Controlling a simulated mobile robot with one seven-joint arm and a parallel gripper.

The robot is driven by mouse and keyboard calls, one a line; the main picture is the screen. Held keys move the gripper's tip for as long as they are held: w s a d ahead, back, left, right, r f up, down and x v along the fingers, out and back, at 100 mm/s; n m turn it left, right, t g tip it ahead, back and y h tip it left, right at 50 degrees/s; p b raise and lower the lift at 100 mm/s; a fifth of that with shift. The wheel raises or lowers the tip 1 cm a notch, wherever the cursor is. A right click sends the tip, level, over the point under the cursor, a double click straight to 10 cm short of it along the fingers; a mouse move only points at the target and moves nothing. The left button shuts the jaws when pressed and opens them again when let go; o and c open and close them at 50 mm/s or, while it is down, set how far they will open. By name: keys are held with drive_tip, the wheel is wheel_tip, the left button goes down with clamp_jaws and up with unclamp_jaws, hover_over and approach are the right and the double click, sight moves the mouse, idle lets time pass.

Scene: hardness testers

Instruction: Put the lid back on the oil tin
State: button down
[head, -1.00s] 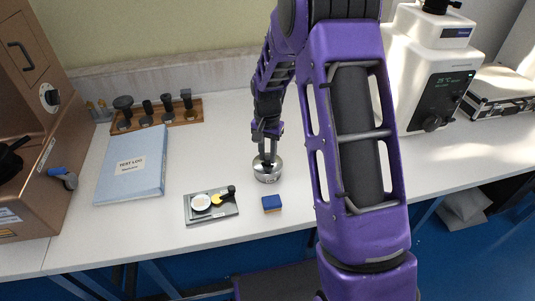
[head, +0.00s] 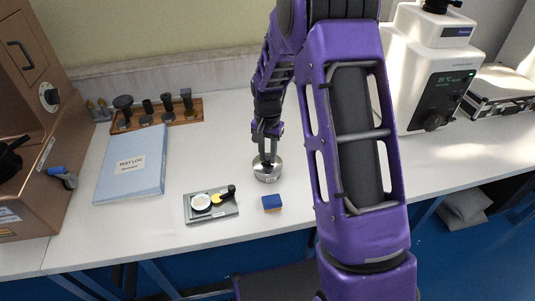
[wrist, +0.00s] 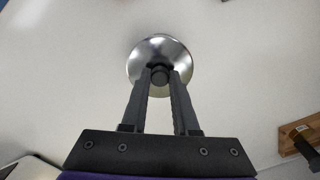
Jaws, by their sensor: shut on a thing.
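The oil tin (head: 267,177) is a small round silver tin with a label on its side, standing on the white bench near the middle. Its shiny round lid (wrist: 146,52) shows in the wrist view, with a dark knob (wrist: 159,75) at its centre. My gripper (head: 267,158) points down over the tin. In the wrist view my gripper (wrist: 160,78) has its fingertips closed around the knob. The lid sits at the top of the tin in the head view; whether it is fully seated cannot be told. The lid hides the tin in the wrist view.
A blue block (head: 272,203) and a grey plate with a dial gauge (head: 211,204) lie in front. A blue test log binder (head: 131,164) lies left, a wooden rack (head: 157,121) behind it. A white tester (head: 433,70) stands right, beyond my arm.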

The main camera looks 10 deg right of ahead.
idle(0.4)
drive_tip(key=shift+c, duration=0.6)
unclamp_jaws()
drive_tip(key=shift+r, duration=0.1)
drive_tip(key=shift+r+p, duration=1.5)
drive_tip(key=shift+r, duration=1.9)
clamp_jaws()
